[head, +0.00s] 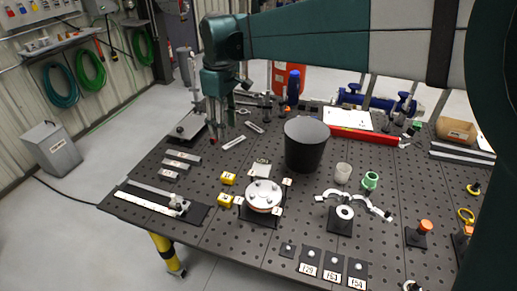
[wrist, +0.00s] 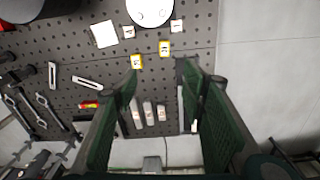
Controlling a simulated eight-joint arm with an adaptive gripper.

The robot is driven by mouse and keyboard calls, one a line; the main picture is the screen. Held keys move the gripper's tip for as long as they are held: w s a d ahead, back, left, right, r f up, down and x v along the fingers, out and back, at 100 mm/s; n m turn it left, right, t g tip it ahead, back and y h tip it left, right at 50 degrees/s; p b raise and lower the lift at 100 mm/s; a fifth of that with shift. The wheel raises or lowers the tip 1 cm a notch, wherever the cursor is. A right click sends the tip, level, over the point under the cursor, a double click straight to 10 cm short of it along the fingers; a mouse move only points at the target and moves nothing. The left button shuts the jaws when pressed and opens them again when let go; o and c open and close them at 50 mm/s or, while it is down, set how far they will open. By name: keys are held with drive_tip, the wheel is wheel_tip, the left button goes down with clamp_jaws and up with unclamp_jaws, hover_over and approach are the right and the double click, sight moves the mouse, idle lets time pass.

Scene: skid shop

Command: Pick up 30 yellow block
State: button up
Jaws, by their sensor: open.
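Two small yellow blocks stand on the dark perforated table (head: 190,230), left of the round white-topped fixture. One yellow block (head: 228,179) is farther back and the other yellow block (head: 225,199) is nearer. Their dark markings are too small to read, so I cannot tell which is 30. In the wrist view, one block (wrist: 136,62) shows by the left fingertip and the other block (wrist: 165,47) is beyond the fingertips. My gripper (head: 216,132) hangs above the table's back left part, apart from both blocks. It also shows in the wrist view (wrist: 158,76), open and empty.
The white-topped fixture (head: 263,196) stands close right of the blocks, with a tall black bin (head: 305,145) behind it. Pale bars (head: 182,156) lie left of the blocks. A long rail fixture (head: 160,202) lies at the left edge. Numbered plates (head: 333,264) sit at the front.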

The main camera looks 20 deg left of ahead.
drive_tip(key=a+f, duration=0.2)
drive_tip(key=a, duration=0.1)
hover_over(225, 197)
drive_tip(key=shift+n, duration=0.4)
wheel_tip(225, 197, down, 28)
drive_tip(key=shift+d+r, duration=0.1)
drive_tip(key=shift+d, duration=0.05)
drive_tip(key=shift+f, duration=1.35)
drive_tip(key=shift+f, duration=0.1)
drive_tip(key=shift+s+f+p, duration=0.1)
drive_tip(key=shift+f+p, duration=0.2)
drive_tip(key=shift+f, duration=2.2)
drive_tip(key=c, duration=1)
